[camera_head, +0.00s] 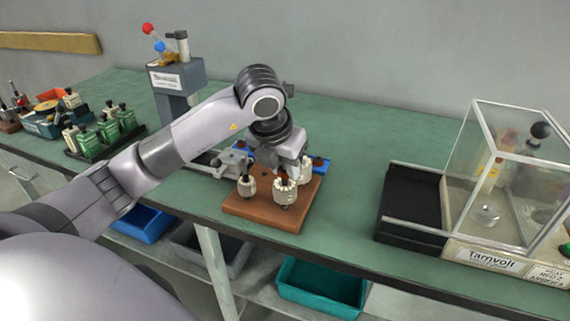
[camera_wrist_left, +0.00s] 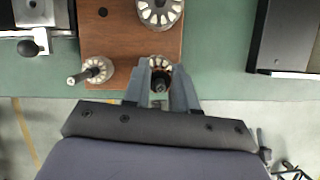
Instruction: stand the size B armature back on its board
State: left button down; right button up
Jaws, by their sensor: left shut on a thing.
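The brown wooden board (camera_head: 262,208) lies near the bench's front edge; it also shows in the left wrist view (camera_wrist_left: 120,30). My left gripper (camera_head: 286,172) points down over the board's front right part. It is shut on a pale, slotted armature (camera_head: 284,193), which looks upright. In the left wrist view this armature (camera_wrist_left: 160,68) sits between the two fingers (camera_wrist_left: 161,88). I cannot tell whether its shaft is seated in the board. A smaller armature (camera_head: 247,187) stands at the board's left, and a larger one (camera_head: 306,166) at its back right. My right gripper is out of view.
A black tray (camera_head: 410,208) and a clear-sided case (camera_head: 510,180) stand to the right. A grey-blue press (camera_head: 177,82) stands behind left, and a rack of green parts (camera_head: 105,132) far left. Green bench between board and tray is clear.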

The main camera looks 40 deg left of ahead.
pick_arm(q)
jog(key=shift+f+b, duration=0.5)
jog(key=shift+f, duration=0.15)
jog(key=c, duration=0.8)
grip_release()
jog(key=shift+r, duration=0.15)
jog(key=shift+r+p, duration=1.65)
jog(key=shift+r, duration=0.5)
